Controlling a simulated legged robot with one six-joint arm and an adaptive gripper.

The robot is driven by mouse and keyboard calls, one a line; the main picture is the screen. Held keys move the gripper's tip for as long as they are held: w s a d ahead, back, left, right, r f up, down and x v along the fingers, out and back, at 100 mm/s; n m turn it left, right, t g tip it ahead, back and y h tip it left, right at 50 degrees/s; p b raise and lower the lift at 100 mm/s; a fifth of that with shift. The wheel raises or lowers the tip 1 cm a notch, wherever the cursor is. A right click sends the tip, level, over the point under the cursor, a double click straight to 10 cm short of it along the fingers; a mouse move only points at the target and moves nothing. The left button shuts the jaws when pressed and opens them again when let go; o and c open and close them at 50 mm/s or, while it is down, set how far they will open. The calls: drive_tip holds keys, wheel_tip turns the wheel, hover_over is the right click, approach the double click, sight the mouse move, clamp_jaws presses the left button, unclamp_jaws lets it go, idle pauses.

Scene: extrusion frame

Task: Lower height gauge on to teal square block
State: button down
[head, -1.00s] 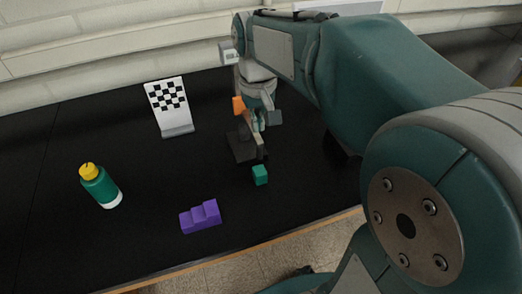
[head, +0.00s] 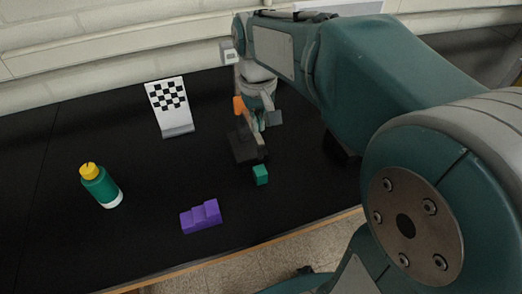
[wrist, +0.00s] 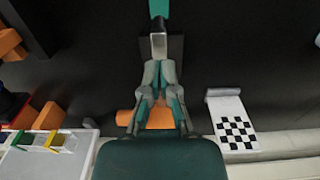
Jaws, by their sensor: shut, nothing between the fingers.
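The teal square block (head: 260,175) stands on the black table, just in front of the height gauge. The height gauge shows in the head view as a dark base (head: 240,150) with an orange part (head: 239,105) above it, partly hidden by my gripper. In the wrist view its dark base (wrist: 174,48) and a pale grey piece (wrist: 158,45) lie beyond my fingertips. A teal patch (wrist: 158,8) at the top edge looks like the block. My gripper (head: 262,125) is shut and empty, pointing down beside the gauge. I cannot tell whether it touches the gauge.
A purple stepped block (head: 201,216) sits near the front edge. A teal bottle with a yellow cap (head: 100,185) stands at the left. A checkered board (head: 168,105) stands at the back. The table between them is clear.

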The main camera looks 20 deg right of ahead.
sight(258, 137)
drive_tip(key=shift+f, duration=3.75)
drive_tip(key=shift+r, duration=4.05)
drive_tip(key=shift+s+r, duration=0.15)
drive_tip(key=shift+s, duration=0.25)
drive_tip(key=s+f+t, duration=0.1)
drive_tip(key=s+t, duration=0.4)
drive_tip(key=s, duration=0.8)
drive_tip(key=shift+s+f+t, duration=0.2)
drive_tip(key=shift+f+t, duration=0.1)
